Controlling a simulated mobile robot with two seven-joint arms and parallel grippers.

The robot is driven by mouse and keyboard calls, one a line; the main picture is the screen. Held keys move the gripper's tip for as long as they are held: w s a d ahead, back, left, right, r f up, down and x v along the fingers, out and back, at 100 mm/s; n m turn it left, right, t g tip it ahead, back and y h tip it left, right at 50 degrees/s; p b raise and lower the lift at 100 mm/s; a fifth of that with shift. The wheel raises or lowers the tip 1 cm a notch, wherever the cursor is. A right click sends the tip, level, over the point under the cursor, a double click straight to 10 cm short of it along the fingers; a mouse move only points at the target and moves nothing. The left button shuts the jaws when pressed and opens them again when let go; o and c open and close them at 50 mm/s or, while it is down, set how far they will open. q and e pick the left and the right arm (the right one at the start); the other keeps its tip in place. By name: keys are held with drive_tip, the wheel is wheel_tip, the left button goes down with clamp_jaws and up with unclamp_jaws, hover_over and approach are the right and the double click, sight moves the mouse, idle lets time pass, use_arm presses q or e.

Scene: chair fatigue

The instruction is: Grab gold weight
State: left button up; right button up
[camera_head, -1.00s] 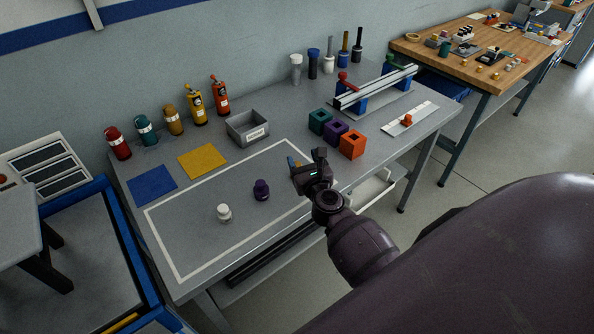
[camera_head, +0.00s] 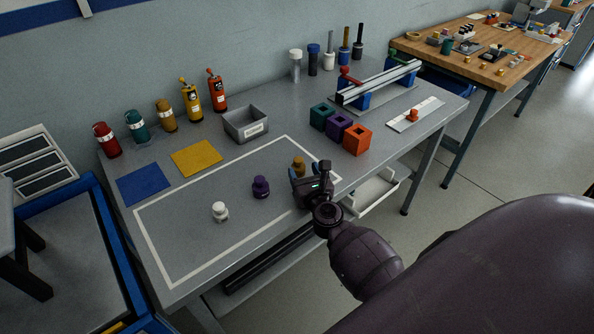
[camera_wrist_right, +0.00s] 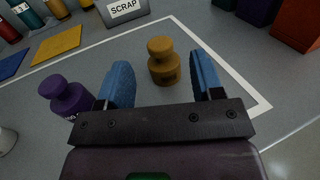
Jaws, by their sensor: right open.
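The gold weight (camera_head: 298,166) stands upright inside the white outline on the grey table, just beyond my right gripper in the head view. In the right wrist view the gold weight (camera_wrist_right: 163,62) stands ahead of and between the two blue fingers, near their tips. My right gripper (camera_wrist_right: 160,80) is open and empty; in the head view it (camera_head: 302,178) is low over the table's front part. A purple weight (camera_head: 261,187) stands to its left, close to the left finger in the wrist view (camera_wrist_right: 68,97). A white weight (camera_head: 220,212) stands further left. My left gripper is not in view.
A grey SCRAP bin (camera_head: 246,124) sits behind the outline. Blue (camera_head: 144,184) and yellow (camera_head: 197,157) mats lie to the left. Green, purple and orange (camera_head: 357,139) boxes stand at the right. Several bottles line the back edge.

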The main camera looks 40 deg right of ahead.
sight(297, 157)
drive_tip(key=shift+b+x, duration=0.3)
drive_tip(key=shift+x, duration=3.15)
clamp_jaws()
